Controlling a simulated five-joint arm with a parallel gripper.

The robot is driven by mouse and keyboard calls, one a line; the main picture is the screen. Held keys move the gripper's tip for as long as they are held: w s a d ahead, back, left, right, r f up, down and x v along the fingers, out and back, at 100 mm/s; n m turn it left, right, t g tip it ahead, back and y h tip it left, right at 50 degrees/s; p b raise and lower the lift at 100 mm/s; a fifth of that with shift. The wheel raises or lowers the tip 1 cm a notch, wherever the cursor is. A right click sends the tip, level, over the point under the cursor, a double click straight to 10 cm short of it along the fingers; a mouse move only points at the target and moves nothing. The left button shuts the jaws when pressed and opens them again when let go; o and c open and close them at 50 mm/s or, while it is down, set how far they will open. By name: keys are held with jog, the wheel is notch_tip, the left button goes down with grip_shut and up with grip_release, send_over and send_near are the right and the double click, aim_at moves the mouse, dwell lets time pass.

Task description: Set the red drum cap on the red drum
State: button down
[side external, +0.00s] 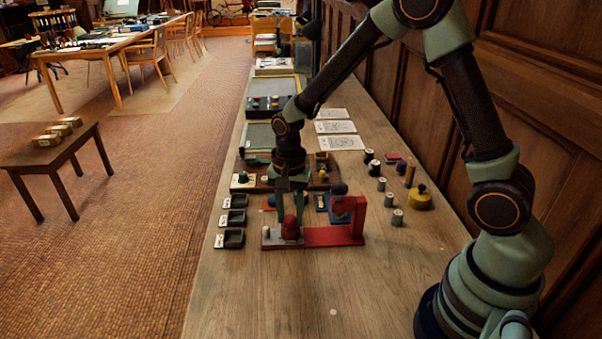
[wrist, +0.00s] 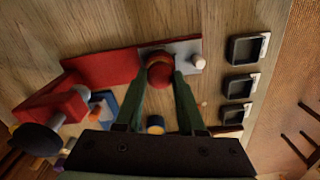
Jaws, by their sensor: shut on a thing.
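My gripper (wrist: 163,75) is shut on the red drum cap (wrist: 160,74), a small rounded red piece held between its green fingertips. In the side view the cap (side external: 290,221) sits low over the grey end plate (side external: 274,242) of a red fixture. A red body, seemingly the red drum (side external: 290,234), shows directly under the cap. The two overlap in both views, so I cannot tell whether they touch. The fingers point down in the side view. A short pale peg (wrist: 198,62) stands on the plate beside the cap.
The red fixture's long base (side external: 330,237) ends in a tall red upright (side external: 358,219) with a dark round knob (side external: 339,188). Small black trays (side external: 234,239) line the left table edge. Several small cylinders and a yellow knobbed drum (side external: 418,200) stand at right.

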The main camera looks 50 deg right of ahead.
jog(key=shift+f, duration=0.15)
jog(key=shift+c, duration=0.6)
grip_release()
jog(key=shift+r, duration=3.55)
